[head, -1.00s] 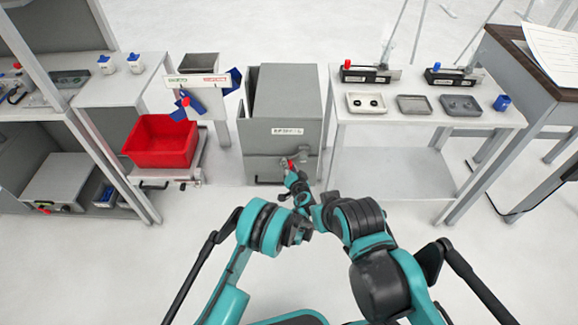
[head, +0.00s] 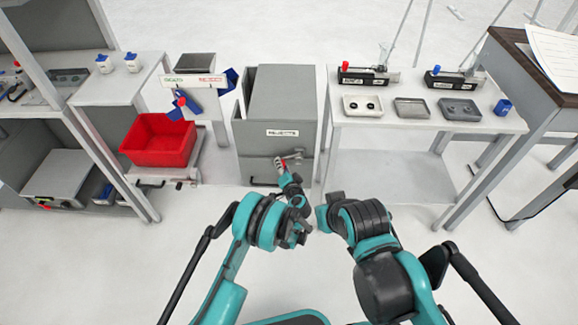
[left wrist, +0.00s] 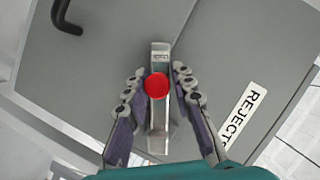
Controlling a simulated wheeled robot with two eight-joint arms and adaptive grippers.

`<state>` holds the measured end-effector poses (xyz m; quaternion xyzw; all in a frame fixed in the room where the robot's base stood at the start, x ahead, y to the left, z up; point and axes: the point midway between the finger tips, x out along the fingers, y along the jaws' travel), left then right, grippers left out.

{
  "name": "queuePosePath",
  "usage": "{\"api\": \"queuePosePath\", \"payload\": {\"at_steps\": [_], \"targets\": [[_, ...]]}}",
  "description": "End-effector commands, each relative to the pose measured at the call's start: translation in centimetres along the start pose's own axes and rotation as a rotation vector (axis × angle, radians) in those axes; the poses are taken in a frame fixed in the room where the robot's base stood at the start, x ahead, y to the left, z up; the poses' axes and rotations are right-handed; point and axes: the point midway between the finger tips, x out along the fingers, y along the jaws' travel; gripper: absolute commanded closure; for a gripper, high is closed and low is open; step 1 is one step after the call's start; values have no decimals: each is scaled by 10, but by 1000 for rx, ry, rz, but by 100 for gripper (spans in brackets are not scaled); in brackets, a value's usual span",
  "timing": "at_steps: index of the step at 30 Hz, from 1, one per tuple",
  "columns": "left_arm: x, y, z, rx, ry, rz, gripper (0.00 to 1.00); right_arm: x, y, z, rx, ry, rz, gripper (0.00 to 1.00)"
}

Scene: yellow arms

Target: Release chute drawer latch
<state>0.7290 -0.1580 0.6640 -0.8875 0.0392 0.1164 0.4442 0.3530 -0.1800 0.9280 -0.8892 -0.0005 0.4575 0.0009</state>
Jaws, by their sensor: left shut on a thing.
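The grey chute cabinet (head: 262,150) stands in the middle of the head view, with a "REJECTS" label (head: 282,133) on its front. In the left wrist view, a metal latch bar (left wrist: 160,58) with a round red knob (left wrist: 156,86) is on the grey front. My left gripper (left wrist: 158,92) has its fingers on either side of the bar and is shut on it. In the head view this gripper (head: 282,166) is at the cabinet's lower front, hiding part of the latch.
A black handle (head: 264,183) is on the cabinet's lower front, left of my gripper. A red bin (head: 158,142) stands to the left. A white table (head: 385,118) with small trays stands close on the right. Open floor lies in front.

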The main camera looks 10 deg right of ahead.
Motion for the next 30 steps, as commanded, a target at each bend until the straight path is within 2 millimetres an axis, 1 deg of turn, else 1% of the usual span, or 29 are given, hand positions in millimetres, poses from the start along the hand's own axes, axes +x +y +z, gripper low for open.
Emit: {"api": "queuePosePath", "payload": {"at_steps": [1,6,15,21,30], "targets": [[1,-5,-1,32,3,-15,100,0,0,0,0,0,0,100],[-1,-15,-4,155,4,-66,100,0,0,0,0,0,0,100],[-3,-26,-10,322,4,-135,100,0,0,0,0,0,0,100],[-4,-30,-13,379,3,-159,100,0,0,0,0,0,0,100],[-4,-31,-14,400,3,-168,100,0,0,0,0,0,0,100]]}}
